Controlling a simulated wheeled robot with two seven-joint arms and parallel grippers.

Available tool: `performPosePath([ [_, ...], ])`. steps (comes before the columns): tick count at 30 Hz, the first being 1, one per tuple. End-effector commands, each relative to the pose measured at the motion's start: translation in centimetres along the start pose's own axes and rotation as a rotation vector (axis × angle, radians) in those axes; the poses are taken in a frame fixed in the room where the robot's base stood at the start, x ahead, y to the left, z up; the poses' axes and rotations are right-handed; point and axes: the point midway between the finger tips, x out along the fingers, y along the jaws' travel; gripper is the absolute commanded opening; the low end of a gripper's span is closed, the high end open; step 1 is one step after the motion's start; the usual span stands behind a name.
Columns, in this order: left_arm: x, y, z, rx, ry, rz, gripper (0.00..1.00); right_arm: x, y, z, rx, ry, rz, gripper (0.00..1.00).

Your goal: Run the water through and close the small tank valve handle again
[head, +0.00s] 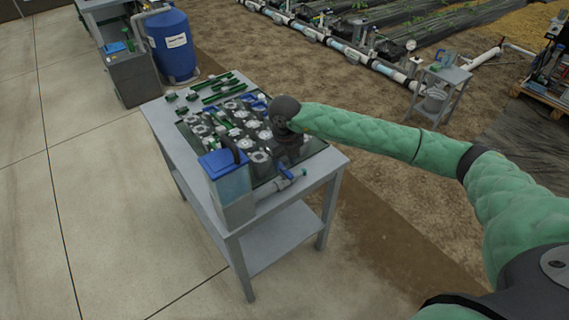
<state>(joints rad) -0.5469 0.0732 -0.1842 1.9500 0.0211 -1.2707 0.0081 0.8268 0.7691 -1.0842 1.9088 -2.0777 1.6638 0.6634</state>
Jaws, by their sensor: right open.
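The small tank (233,194) stands at the front corner of the grey table, a clear-sided box with a blue lid and a dark carrying handle. A grey outlet pipe (268,189) runs from its base to the right. The blue valve handle (285,171) sits on this pipe and looks turned across it. My right gripper (285,158) is open, pointing down just behind and above the valve handle. I see nothing held in it. Its fingertips are dark and hard to make out, so I cannot tell whether they touch anything. My left gripper is out of view.
A blue barrel (171,45) stands behind left. A side table (449,74) and a long pipe line (345,48) are at the back. The floor at left is clear.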

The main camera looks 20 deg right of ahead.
Motion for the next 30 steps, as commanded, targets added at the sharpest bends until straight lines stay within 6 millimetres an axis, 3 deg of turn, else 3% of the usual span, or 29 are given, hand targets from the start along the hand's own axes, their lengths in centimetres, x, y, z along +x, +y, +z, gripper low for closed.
performPosePath([
  [6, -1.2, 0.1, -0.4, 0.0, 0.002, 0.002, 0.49, 0.0, 0.0, 0.0, -0.025, 0.001, 0.0, 0.44],
  [16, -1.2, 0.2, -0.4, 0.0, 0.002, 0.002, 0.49, 0.0, 0.0, 0.0, -0.027, 0.001, 0.0, 0.44],
  [30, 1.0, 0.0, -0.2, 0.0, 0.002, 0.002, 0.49, 2.7, 0.0, 0.0, -0.027, 0.0, 0.0, 0.44],
])
